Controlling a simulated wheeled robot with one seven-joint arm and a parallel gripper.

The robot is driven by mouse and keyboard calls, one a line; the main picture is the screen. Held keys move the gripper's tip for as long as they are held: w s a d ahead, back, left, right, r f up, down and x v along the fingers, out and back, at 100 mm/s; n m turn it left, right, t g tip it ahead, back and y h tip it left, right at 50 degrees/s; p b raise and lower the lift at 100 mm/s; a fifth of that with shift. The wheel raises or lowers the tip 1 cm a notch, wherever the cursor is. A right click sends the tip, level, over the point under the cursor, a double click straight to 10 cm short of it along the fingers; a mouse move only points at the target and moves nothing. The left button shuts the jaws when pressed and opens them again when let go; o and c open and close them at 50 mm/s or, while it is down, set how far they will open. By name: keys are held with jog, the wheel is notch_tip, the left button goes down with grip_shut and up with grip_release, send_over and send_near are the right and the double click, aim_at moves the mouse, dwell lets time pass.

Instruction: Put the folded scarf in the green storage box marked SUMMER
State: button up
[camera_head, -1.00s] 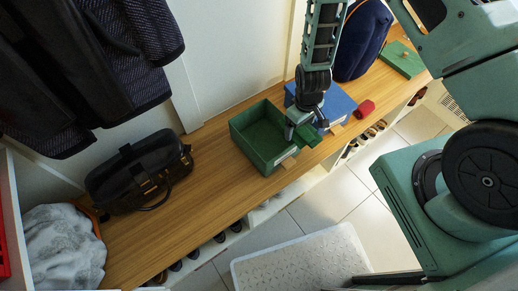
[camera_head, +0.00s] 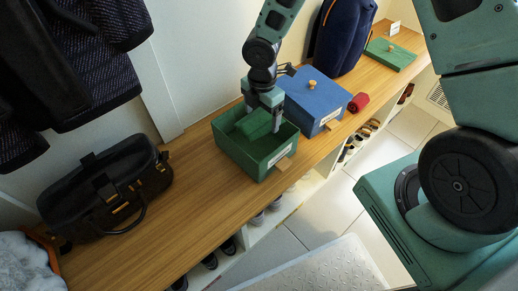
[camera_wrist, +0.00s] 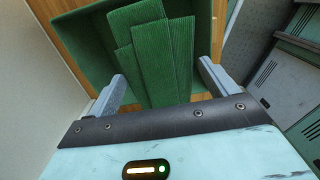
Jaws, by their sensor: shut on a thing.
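The folded scarf (camera_head: 252,124) is green and ribbed. My gripper (camera_head: 264,110) is shut on it, with one finger on each side in the wrist view (camera_wrist: 156,45). The green storage box (camera_head: 268,164) stands open on the bench, with a pale label on its front too small to read. My gripper and the scarf are over the box's opening. I cannot tell how far the scarf is below the rim. Green box walls also show around the scarf in the wrist view (camera_wrist: 84,42).
A blue lidded box (camera_head: 312,103) stands right of the green box. A red roll (camera_head: 358,102), a green lid (camera_head: 390,54) and a dark blue bag (camera_head: 345,38) are farther right. A black bag (camera_head: 105,190) sits left, with bare bench between.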

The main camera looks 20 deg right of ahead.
aim_at(261, 152)
notch_tip(261, 152, down, 15)
jog(key=b, duration=0.3)
jog(key=shift+r+b, duration=0.1)
jog(key=shift+b, duration=0.25)
jog(key=o, duration=0.8)
